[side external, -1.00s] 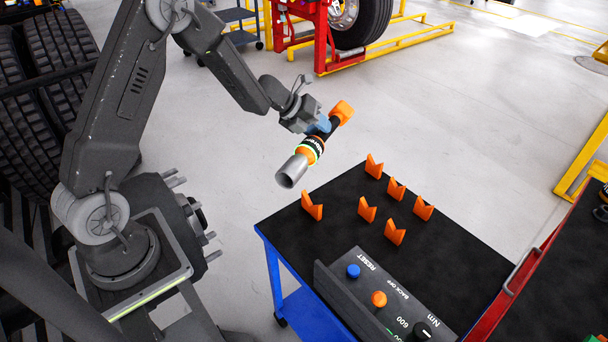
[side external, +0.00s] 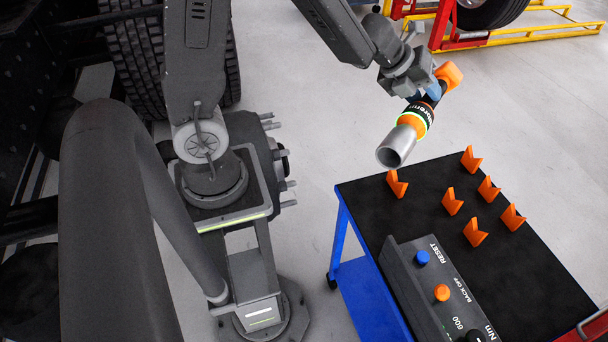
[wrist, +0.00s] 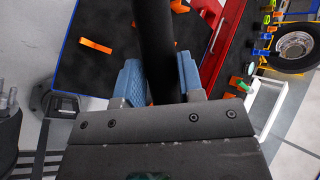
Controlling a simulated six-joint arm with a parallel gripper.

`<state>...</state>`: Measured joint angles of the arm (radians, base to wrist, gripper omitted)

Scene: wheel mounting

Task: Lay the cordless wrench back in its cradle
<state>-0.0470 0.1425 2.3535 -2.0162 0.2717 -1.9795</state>
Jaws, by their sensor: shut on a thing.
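My gripper (side external: 426,94) is shut on the cordless wrench. The wrench has a silver nose (side external: 396,148), an orange collar with a green ring, a dark body and an orange end (side external: 449,74). It is held in the air, tilted, nose toward the camera, by the cart's far left edge. In the wrist view the blue fingers of my gripper (wrist: 158,85) are on both sides of its black body (wrist: 155,40). Several orange V-shaped supports, likely the cradle, stand on the black cart top (side external: 400,220); one is just below the nose (side external: 397,184). All look empty.
A control box (side external: 440,290) with blue and orange buttons and a knob stands at the cart's near edge. A red frame (side external: 590,328) is at lower right. A red and yellow wheel stand (side external: 460,38) is behind. The floor around the cart's far side is clear.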

